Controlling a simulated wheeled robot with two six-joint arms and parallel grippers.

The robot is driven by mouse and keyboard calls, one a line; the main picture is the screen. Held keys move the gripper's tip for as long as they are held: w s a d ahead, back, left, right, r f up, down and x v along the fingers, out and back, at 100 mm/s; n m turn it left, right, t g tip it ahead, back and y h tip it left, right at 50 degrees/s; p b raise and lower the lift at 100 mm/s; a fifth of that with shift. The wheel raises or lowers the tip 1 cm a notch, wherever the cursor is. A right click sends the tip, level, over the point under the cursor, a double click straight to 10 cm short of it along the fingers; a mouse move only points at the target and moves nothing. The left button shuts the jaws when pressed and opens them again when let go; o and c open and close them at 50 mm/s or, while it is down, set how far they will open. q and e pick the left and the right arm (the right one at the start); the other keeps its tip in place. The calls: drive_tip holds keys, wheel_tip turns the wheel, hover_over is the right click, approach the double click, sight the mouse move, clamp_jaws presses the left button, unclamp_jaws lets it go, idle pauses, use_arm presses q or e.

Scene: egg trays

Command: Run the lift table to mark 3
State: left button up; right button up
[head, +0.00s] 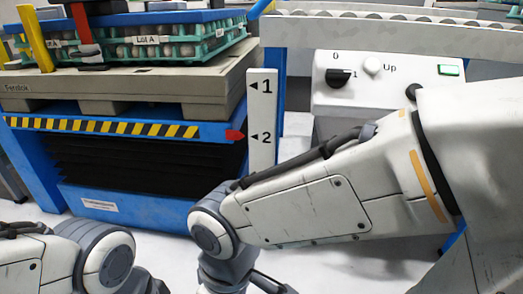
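The blue lift table (215,131) with a yellow-and-black striped edge stands at the left, over black bellows. Its red pointer (235,135) is level with mark 2 on the white post (262,110). Marks 1 and 2 show; no mark 3 is visible, and my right arm covers the post's lower end. Neither gripper shows.
A grey pallet (120,84) on the lift table carries green egg trays (180,45) with a blue top. A roller conveyor (400,32) runs behind the panel. My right arm covers the lower middle and right. White floor (165,250) shows between my arms.

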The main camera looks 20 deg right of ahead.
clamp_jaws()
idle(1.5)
